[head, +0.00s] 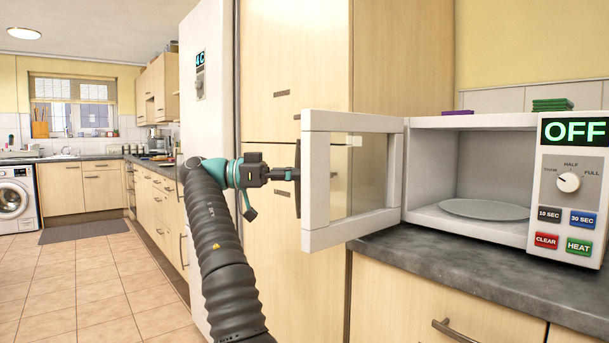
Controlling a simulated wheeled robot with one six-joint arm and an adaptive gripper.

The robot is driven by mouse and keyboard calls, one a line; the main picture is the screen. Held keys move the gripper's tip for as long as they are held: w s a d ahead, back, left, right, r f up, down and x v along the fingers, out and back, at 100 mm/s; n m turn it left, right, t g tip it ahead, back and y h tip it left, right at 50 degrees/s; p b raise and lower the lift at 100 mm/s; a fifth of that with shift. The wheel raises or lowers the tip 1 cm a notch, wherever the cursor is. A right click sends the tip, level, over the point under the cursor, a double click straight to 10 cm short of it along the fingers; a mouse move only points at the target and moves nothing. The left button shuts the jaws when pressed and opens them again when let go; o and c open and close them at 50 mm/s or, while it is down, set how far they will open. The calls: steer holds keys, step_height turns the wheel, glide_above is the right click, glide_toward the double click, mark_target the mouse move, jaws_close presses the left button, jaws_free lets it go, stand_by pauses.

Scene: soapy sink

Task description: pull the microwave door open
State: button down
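The white microwave (470,122) stands on the dark worktop at the right. Its framed glass door (350,235) is swung wide open to the left, and the inside shows a grey turntable plate (484,209). A dark upright handle (298,150) shows edge-on at the door's outer left side. My gripper (286,175) reaches from the left, with its dark fingers level and their tips at the middle of the handle. The fingers overlap in this side view, so I cannot tell whether they are closed around the handle or only touch it.
Tall wooden cupboards (292,60) and a white fridge (212,110) stand behind my arm and the door. A lower cupboard (420,300) is below the worktop (480,275). Green sponges (552,104) lie on the microwave.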

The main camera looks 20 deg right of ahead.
steer(key=shift+f, duration=0.15)
steer(key=c, duration=1.1)
jaws_free()
steer(key=shift+a, duration=0.1)
